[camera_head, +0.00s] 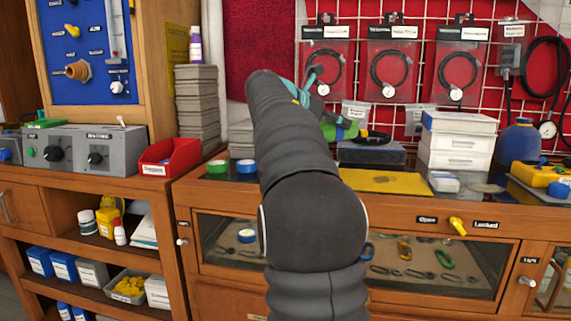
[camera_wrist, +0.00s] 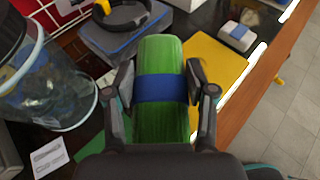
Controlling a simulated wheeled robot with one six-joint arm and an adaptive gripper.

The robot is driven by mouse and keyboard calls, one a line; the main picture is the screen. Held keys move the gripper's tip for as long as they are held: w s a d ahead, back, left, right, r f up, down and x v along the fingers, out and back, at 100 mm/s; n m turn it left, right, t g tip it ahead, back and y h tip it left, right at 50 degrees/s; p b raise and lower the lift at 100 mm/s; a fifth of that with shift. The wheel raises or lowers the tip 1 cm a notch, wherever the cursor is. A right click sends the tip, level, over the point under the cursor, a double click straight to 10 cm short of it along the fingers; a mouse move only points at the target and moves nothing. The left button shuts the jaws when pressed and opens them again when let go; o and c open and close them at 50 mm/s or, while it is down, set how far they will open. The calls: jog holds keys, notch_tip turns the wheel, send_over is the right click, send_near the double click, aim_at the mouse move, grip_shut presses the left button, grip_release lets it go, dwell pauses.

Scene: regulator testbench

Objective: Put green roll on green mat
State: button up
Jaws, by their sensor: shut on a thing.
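The green roll (camera_wrist: 158,55), a thick green cylinder with a blue band round its middle, is held between the two fingers of my gripper (camera_wrist: 156,88) in the wrist view. In the head view the roll (camera_head: 343,131) shows partly behind my arm, above the bench top, with my gripper (camera_head: 312,91) beside it. A flat green patch (camera_wrist: 91,152), which looks like the green mat, shows below and left of the roll in the wrist view. My arm and gripper cover part of it.
A yellow mat (camera_head: 390,181) lies right of my arm, with a grey-blue case (camera_head: 370,153) behind it. White boxes (camera_head: 457,140) stand further right. A clear container (camera_wrist: 45,85) is left of the roll.

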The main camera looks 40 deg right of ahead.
jog(key=w+a+f, duration=0.1)
jog(key=w+f, duration=0.1)
jog(key=w, duration=0.1)
jog(key=w+a+f, duration=0.2)
jog(key=w, duration=0.1)
jog(key=w+a+f, duration=0.2)
jog(key=shift+w+a+f, duration=0.15)
jog(key=shift+w+a, duration=0.1)
jog(key=shift+w, duration=0.15)
jog(key=shift+f+b, duration=0.5)
jog(key=shift+f, duration=1.5)
jog(key=shift+f, duration=0.15)
jog(key=o, duration=1.3)
